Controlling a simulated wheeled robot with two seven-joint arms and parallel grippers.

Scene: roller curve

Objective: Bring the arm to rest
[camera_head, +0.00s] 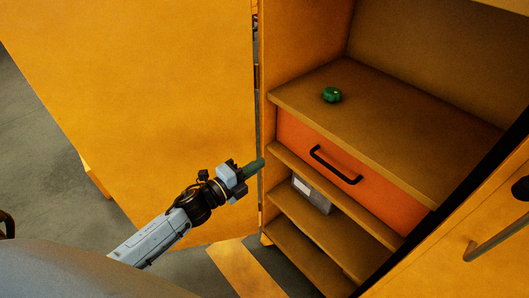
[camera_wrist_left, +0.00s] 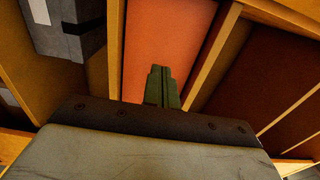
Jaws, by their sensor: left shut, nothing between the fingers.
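My left arm comes in from the left in the head view. Its gripper (camera_head: 256,167) is shut and empty, with green fingers, in front of the open cabinet's left edge. The shut fingers also show in the left wrist view (camera_wrist_left: 161,87), with the orange drawer front (camera_wrist_left: 170,35) beyond them. I cannot tell from these views how close the fingertips are to the cabinet. My right gripper is not in view.
The cabinet has an orange drawer (camera_head: 350,168) with a black handle, shut. A green knob-like object (camera_head: 331,95) sits on the shelf above. A grey box (camera_head: 312,194) lies on a lower shelf. Yellow doors stand open at left (camera_head: 150,90) and right (camera_head: 480,200).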

